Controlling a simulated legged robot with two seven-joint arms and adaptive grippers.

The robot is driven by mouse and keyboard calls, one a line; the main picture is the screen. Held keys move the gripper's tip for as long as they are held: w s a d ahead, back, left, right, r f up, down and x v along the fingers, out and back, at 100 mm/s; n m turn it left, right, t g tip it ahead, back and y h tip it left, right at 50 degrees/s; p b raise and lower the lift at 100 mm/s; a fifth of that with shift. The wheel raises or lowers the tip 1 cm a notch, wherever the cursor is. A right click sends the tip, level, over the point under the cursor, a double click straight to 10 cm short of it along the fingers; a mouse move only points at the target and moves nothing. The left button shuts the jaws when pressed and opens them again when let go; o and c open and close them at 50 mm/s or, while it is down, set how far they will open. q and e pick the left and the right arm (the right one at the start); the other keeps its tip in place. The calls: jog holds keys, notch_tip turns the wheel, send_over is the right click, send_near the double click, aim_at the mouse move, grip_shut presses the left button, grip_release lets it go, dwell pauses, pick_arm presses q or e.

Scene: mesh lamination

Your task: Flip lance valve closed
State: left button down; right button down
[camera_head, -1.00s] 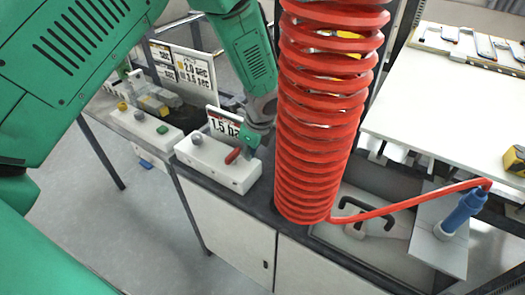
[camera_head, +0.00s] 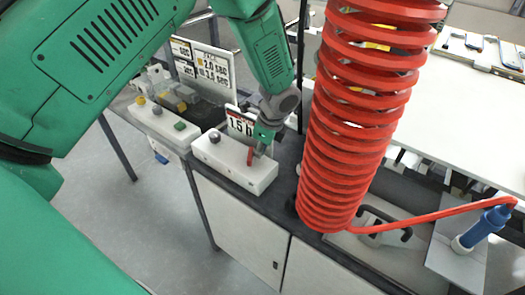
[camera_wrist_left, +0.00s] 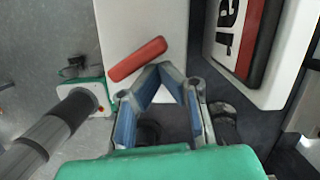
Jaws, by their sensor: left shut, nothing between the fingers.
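The red lance valve lever (camera_head: 250,157) sits on top of a white box (camera_head: 225,165) beside the "1.5 b" sign (camera_head: 240,124). In the left wrist view the lever (camera_wrist_left: 137,59) lies at a slant on the box's white face. My left gripper (camera_head: 259,151) is at the lever's right side. Its fingers (camera_wrist_left: 160,70) are shut and empty, with the tips close to the lever's right end. I cannot tell whether they touch it. My right gripper is not in view.
A grey-purple knob (camera_head: 214,136) stands on the same box. Another white box (camera_head: 165,124) with a yellow and a green button is to the left. A large red coiled hose (camera_head: 355,130) hangs just right of my left arm. A blue-handled tool (camera_head: 482,230) stands at the right.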

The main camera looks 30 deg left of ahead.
pick_arm(q)
jog(key=shift+w+a+n, duration=0.2)
jog(key=shift+a+n, duration=0.1)
jog(key=shift+n, duration=0.6)
jog(key=shift+w+n+g+p, duration=0.15)
jog(key=shift+n+g+p, duration=0.2)
jog(key=shift+n, duration=0.55)
jog(key=shift+w+d+r+n+g, duration=0.15)
jog(key=shift+n+g, duration=0.1)
jog(key=shift+n, duration=0.65)
jog(key=shift+a+n+h, duration=0.4)
jog(key=shift+a+n, duration=0.15)
jog(key=shift+n, duration=0.25)
jog(key=n, duration=0.3)
jog(key=n+g, duration=0.1)
jog(key=shift+w+a+n+h, duration=0.1)
jog(key=shift+a+n+h, duration=0.5)
jog(key=shift+a+n, duration=0.1)
jog(key=shift+n, duration=0.45)
jog(key=shift+a+n+h, duration=0.2)
jog(key=shift+a+n, duration=0.05)
jog(key=shift+n, duration=0.5)
jog(key=shift+s+a, duration=0.1)
jog(key=shift+s, duration=0.1)
